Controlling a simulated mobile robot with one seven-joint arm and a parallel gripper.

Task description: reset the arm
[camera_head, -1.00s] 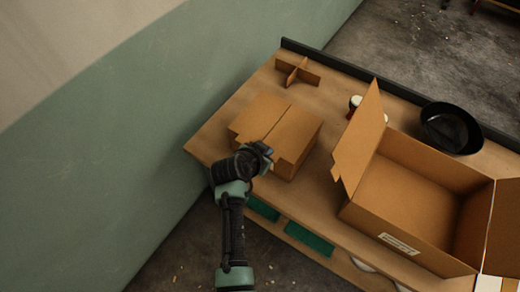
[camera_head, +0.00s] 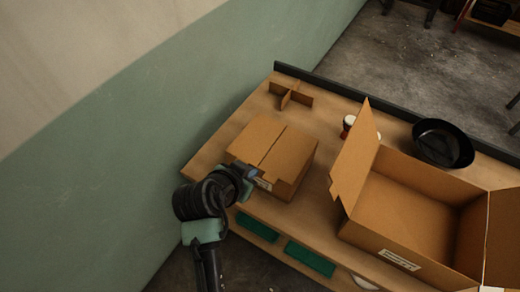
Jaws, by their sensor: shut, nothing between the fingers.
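My gripper (camera_head: 252,174) is at the front edge of a small cardboard box (camera_head: 281,158), near the box's left front corner. The gripper is shut with nothing between its fingers. The arm comes up from the bottom of the view, in front of the table. The small box's top flaps look closed, with a seam down the middle. Whether the fingertips touch the box I cannot tell.
A large open cardboard box (camera_head: 408,205) stands on the wooden table (camera_head: 222,137) at the right. Behind are a cardboard divider (camera_head: 291,96), a small red-and-white goblet drum (camera_head: 348,122) and a black bowl (camera_head: 443,143). A green wall (camera_head: 110,165) is at the left.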

